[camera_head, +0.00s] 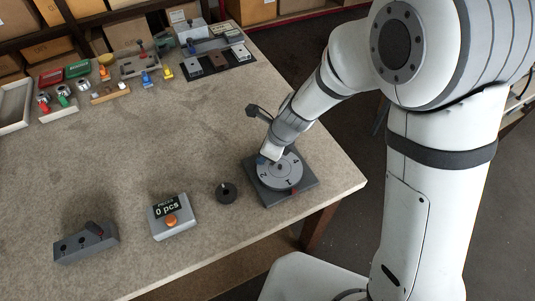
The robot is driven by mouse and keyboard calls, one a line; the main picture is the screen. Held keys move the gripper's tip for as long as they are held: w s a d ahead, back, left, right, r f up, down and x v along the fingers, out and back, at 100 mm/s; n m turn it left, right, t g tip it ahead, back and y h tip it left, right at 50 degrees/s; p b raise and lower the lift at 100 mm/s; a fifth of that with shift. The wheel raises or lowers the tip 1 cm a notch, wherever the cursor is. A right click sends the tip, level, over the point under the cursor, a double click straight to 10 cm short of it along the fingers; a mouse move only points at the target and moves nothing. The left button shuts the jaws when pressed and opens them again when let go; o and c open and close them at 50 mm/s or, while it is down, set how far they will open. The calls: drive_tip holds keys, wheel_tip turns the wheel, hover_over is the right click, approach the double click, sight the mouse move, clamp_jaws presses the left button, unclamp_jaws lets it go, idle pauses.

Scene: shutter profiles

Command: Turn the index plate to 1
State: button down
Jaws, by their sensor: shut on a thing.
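The index plate (283,177) is a round light grey disc with dark numbers, on a dark square base (266,196) near the table's right corner. A 2 shows on its left, a 4 at its upper right, and what looks like a 1 at its front. A small red mark (295,191) sits on the base's front edge, close to that 1. My fingers partly hide the knob and rim, including any number there.
A dark ring (226,192) lies left of the base. Fixtures and small coloured parts fill the back. The table's middle (150,140) is clear.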

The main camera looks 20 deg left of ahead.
sight(275, 167)
drive_tip(key=c, duration=1.3)
unclamp_jaws()
drive_tip(key=shift+d+f, duration=0.1)
drive_tip(key=shift+d, duration=0.05)
drive_tip(key=p+v, duration=0.1)
drive_tip(key=v, duration=0.7)
